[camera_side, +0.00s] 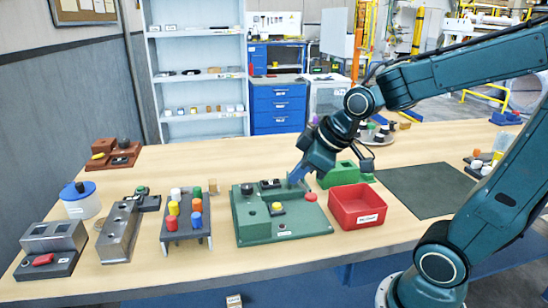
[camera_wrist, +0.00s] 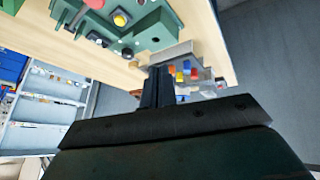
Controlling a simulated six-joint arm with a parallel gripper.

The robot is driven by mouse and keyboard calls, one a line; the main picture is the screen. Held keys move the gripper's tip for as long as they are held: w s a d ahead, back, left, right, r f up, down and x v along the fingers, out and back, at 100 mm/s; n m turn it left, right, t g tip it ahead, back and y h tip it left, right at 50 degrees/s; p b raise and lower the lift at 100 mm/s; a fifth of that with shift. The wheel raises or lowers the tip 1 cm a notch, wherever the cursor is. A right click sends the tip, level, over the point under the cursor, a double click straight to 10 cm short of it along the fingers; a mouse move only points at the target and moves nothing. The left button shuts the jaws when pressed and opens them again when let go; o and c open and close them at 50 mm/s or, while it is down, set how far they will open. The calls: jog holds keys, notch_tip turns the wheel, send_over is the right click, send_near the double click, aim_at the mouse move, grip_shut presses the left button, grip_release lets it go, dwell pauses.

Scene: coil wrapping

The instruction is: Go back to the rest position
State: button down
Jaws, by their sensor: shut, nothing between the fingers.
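My gripper (camera_side: 297,176) hangs above the back right part of a green fixture (camera_side: 258,226) in the side view. Its fingers are together with nothing between them. In the wrist view the dark fingers of my gripper (camera_wrist: 157,85) lie side by side in front of the fixture and a grey rack. The green fixture, at the top in the wrist view (camera_wrist: 150,28), carries a yellow button (camera_side: 277,206) and a dark knob. A red button (camera_side: 311,197) sits at its right edge. I cannot tell whether the fingertips touch the fixture.
A red bin (camera_side: 357,206) and a green block (camera_side: 345,174) stand right of the fixture. A rack with coloured pegs (camera_side: 186,218) and a grey metal block (camera_side: 119,232) stand to its left. A dark mat (camera_side: 425,190) lies bare at the right. Shelves stand behind the table.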

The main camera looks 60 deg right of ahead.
jog(key=s+a+r+m, duration=0.1)
jog(key=s+m, duration=0.1)
jog(key=s, duration=0.4)
jog(key=s+a+r+m+g, duration=0.1)
jog(key=s+a+r+m, duration=0.1)
jog(key=s, duration=0.4)
jog(key=shift+r, duration=0.2)
